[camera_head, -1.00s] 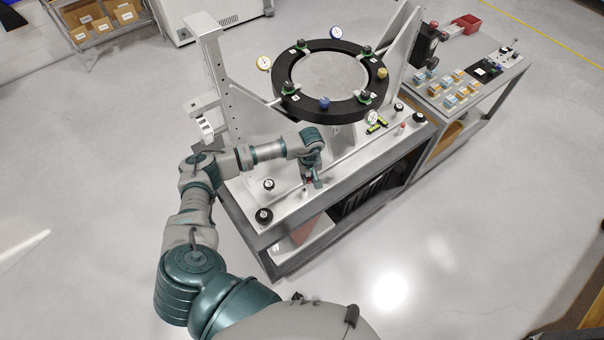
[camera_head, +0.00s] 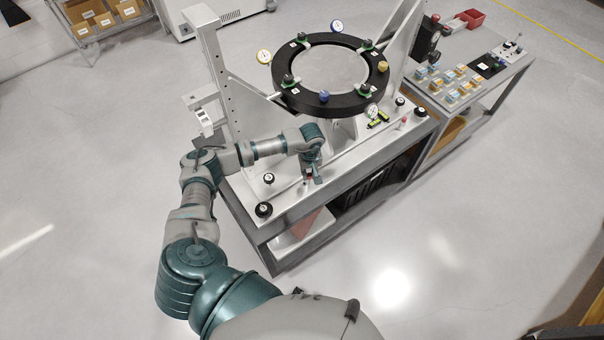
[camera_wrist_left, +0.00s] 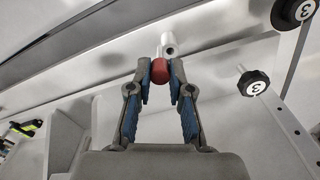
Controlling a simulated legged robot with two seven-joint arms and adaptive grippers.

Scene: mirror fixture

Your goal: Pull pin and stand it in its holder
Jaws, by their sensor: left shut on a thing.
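My left gripper (camera_head: 313,179) is low over the front edge of the fixture's light grey base plate (camera_head: 345,167). In the wrist view its fingertips (camera_wrist_left: 160,73) are shut on the round red knob of the pin (camera_wrist_left: 159,74). A short white cylinder (camera_wrist_left: 168,42) shows just beyond the knob; I cannot tell whether it is the pin's shaft or its holder. In the head view only a small red spot of the pin (camera_head: 308,172) shows at the fingers. My right gripper is not in view.
A black ring (camera_head: 290,98) stands above the plate with dial gauges and coloured knobs around it. Black numbered knobs (camera_head: 264,209) sit near the plate's left end. A small red-topped piece (camera_head: 404,122) stands at the right. A side bench (camera_head: 505,75) holds small blocks.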

